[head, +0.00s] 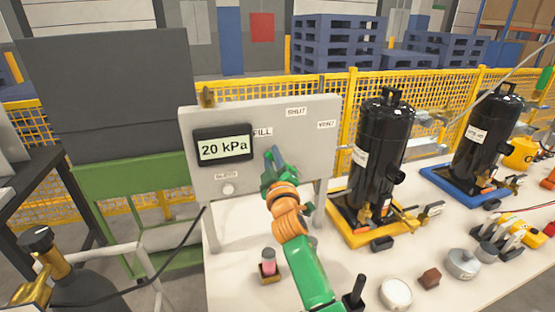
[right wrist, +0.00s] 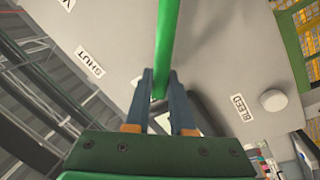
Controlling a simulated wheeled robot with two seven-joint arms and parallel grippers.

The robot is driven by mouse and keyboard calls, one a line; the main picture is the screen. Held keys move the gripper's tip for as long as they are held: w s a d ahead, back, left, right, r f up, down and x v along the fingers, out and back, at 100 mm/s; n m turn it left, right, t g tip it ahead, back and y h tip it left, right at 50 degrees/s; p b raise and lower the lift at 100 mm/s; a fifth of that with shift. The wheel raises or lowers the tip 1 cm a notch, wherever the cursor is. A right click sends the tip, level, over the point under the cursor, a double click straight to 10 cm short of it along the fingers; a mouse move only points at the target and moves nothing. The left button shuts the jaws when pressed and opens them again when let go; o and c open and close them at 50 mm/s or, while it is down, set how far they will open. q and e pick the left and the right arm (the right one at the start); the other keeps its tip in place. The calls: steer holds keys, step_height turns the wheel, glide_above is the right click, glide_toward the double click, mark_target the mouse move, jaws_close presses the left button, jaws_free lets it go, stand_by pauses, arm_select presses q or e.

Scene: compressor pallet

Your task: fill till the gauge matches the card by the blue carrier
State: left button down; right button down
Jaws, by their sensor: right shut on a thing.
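The grey panel (head: 315,120) carries a gauge display (head: 223,147) that reads 20 kPa. Its labels read FILL (head: 262,132), SHUT (head: 296,112), VENT and BLEED. My right gripper (head: 273,158) is at the panel, just below FILL. In the right wrist view its fingers (right wrist: 160,88) are shut on a green lever (right wrist: 165,45); my gripper mostly hides the lever in the head view. The blue carrier (head: 450,184) holds a black compressor (head: 487,140) at the right. A white card (head: 476,134) shows on that compressor; its writing is too small to read. My left gripper is out of view.
A yellow carrier (head: 345,235) with another black compressor (head: 383,150) stands right of the panel. A bleed button (head: 228,189) sits low on the panel. Several small parts lie on the white table (head: 345,268). A dark cylinder (head: 85,280) stands at the lower left.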

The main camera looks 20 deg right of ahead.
steer(key=shift+a+f+n, duration=0.2)
steer(key=shift+f+n, duration=0.05)
steer(key=shift+n, duration=0.15)
steer(key=c, duration=1)
jaws_free()
steer(key=shift+c, duration=0.2)
steer(key=shift+o, duration=1.4)
steer(key=shift+w+f, duration=0.1)
steer(key=shift+w, duration=0.05)
steer(key=v, duration=0.7)
steer(key=shift+b, duration=0.35)
